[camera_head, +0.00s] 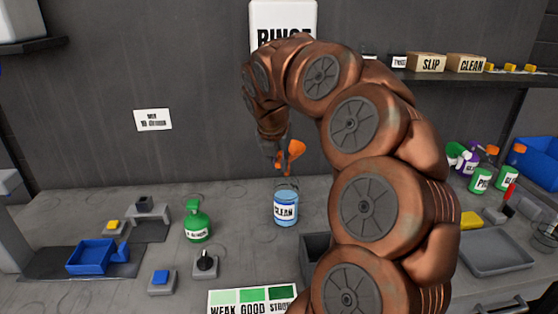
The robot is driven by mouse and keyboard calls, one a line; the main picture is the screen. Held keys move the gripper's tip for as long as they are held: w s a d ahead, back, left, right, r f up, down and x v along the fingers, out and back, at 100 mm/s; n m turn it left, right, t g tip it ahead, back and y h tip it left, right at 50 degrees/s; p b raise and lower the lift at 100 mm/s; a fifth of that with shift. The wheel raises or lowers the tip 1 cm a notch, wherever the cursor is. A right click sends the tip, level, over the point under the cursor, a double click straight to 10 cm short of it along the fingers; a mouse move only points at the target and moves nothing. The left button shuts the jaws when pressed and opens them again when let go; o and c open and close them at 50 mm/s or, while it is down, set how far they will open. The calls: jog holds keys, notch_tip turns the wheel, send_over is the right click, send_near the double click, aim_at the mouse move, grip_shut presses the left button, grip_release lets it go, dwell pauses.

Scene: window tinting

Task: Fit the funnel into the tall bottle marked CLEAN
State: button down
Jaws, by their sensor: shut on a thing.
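The bottle marked CLEAN (285,212) stands upright on the grey bench, near the middle of the view. It is clear blue with a white label and a pale top. An orange funnel (294,152) is above it, clear of its top and slightly tilted. My gripper (283,158) is shut on the funnel and holds it in the air. My arm comes from the lower right and curves over to the gripper. The grip on the funnel is small and partly hidden.
A green spray bottle (197,222) stands left of the CLEAN bottle, with a black-knobbed block (205,262) in front. A blue tray (92,257) is at left. A colour chart (250,300) lies at front. A grey tray (495,252) and bottles are at right.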

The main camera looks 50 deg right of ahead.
jog(key=shift+f, duration=0.7)
jog(key=c, duration=1.1)
grip_release()
jog(key=v, duration=1.2)
